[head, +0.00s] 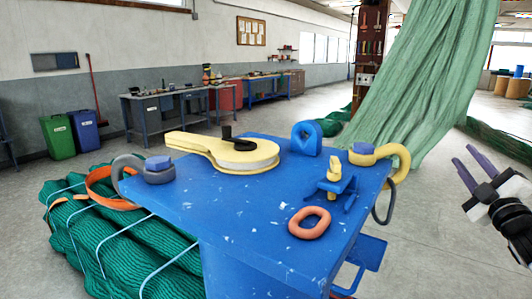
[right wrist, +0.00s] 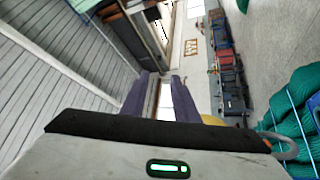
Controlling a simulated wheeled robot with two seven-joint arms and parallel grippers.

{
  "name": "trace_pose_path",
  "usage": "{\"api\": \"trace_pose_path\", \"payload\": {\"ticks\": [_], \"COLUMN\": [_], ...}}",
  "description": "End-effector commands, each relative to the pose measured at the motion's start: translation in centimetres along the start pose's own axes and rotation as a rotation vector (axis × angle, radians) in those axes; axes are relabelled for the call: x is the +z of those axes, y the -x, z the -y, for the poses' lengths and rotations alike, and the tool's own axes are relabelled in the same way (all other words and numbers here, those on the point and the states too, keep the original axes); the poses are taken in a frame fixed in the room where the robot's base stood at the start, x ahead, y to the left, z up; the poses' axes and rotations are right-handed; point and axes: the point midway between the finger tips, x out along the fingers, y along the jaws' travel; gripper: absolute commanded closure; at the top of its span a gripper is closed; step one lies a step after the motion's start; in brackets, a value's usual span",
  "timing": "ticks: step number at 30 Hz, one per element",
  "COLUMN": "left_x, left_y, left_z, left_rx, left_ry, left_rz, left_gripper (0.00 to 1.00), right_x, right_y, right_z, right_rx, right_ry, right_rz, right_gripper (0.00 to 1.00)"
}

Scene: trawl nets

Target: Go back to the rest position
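My right gripper (head: 464,155) is at the right edge of the head view, raised to the right of the blue table (head: 225,215) and apart from it. Its two purple fingers are spread with nothing between them. The right wrist view also shows the fingers (right wrist: 158,78) apart and empty, with the workshop beyond, strongly tilted. My left gripper and arm are not in the head view.
On the table are a yellow block (head: 205,145) with a black top part, an orange ring (head: 309,222), a blue shackle-like piece (head: 306,138) and a small yellow-and-blue fitting (head: 336,180). Green net bundles (head: 110,240) lie left; a net (head: 425,80) hangs behind.

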Motion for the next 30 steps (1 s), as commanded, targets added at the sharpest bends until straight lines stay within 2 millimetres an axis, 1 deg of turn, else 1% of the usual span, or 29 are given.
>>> {"api": "trace_pose_path", "payload": {"ticks": [1, 3, 7, 9, 11, 12, 14, 15, 17, 18, 20, 21, 23, 24, 26, 27, 29, 30], "left_x": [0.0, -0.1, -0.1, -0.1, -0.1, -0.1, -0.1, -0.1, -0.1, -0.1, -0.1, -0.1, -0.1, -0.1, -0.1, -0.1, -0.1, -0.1], "left_y": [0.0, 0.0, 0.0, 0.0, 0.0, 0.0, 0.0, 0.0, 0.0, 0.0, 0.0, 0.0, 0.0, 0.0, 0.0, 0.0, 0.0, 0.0], "left_z": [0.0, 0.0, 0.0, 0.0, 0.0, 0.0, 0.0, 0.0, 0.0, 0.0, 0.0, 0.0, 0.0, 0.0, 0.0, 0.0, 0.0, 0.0], "left_rx": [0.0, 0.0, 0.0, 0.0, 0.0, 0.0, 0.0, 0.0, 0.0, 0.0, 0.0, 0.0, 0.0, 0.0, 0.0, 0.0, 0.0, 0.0], "left_ry": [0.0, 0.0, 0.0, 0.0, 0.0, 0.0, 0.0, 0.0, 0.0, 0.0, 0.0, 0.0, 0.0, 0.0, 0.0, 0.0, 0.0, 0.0], "left_rz": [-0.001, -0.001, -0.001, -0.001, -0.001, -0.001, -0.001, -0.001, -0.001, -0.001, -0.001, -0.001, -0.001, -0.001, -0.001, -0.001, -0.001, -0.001], "left_gripper": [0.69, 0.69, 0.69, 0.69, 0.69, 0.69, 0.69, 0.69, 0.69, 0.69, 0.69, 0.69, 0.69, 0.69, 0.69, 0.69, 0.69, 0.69], "right_x": [1.9, 4.6, 8.7, 7.9, 7.3, 6.8, 6.1, 5.5, 4.6, 4.0, 2.9, 2.1, 0.8, -0.1, -1.5, -2.5, -4.0, -5.0], "right_y": [0.1, 0.6, 2.3, 4.0, 5.4, 6.5, 8.2, 9.6, 12.0, 13.9, 16.9, 19.1, 22.5, 25.0, 28.7, 31.3, 35.2, 37.9], "right_z": [0.9, 2.3, 5.2, 9.3, 12.2, 14.1, 17.0, 19.1, 22.3, 24.4, 27.6, 29.6, 32.4, 34.2, 36.5, 37.9, 39.6, 40.6], "right_rx": [-0.031, -0.068, -0.113, -0.171, -0.213, -0.241, -0.285, -0.316, -0.367, -0.402, -0.457, -0.493, -0.546, -0.581, -0.632, -0.665, -0.712, -0.742], "right_ry": [-0.112, -0.274, -0.55, -0.564, -0.57, -0.577, -0.589, -0.598, -0.616, -0.628, -0.651, -0.669, -0.697, -0.717, -0.749, -0.772, -0.809, -0.834], "right_rz": [0.084, 0.207, 0.434, 0.44, 0.443, 0.445, 0.451, 0.456, 0.465, 0.473, 0.487, 0.496, 0.513, 0.526, 0.547, 0.564, 0.591, 0.612], "right_gripper": [0.73, 0.73, 0.73, 0.73, 0.73, 0.73, 0.73, 0.73, 0.73, 0.73, 0.73, 0.73, 0.73, 0.73, 0.73, 0.73, 0.73, 0.73]}}
